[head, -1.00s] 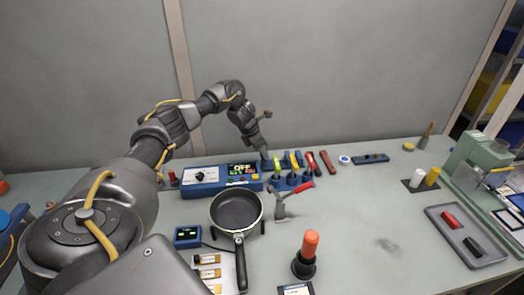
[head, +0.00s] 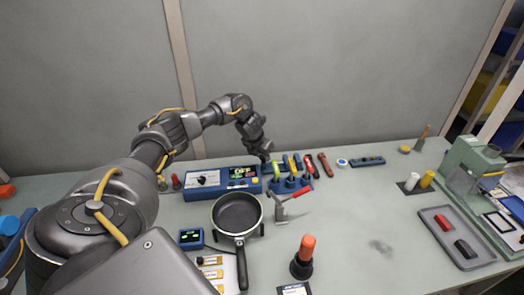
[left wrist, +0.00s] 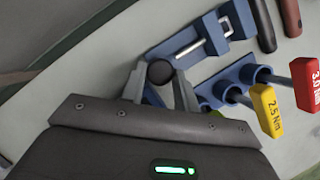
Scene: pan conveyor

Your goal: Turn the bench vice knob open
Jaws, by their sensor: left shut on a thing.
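The bench vice (left wrist: 205,42) is blue, with a bright metal rod between its blocks in the left wrist view. Its round dark knob (left wrist: 160,72) sits at the near end. My left gripper (left wrist: 162,85) has one finger on each side of the knob and is shut on it. In the head view my left gripper (head: 264,158) reaches down at the back of the bench, at the left end of the vice (head: 291,161), and hides the knob there. My right gripper is not in view.
A blue rack (head: 290,185) with coloured torque drivers stands just in front of the vice; the yellow driver (left wrist: 267,110) is near my gripper. A blue control box (head: 208,190) is at left. A pan (head: 238,213) and a red-handled clamp (head: 285,205) stand nearer.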

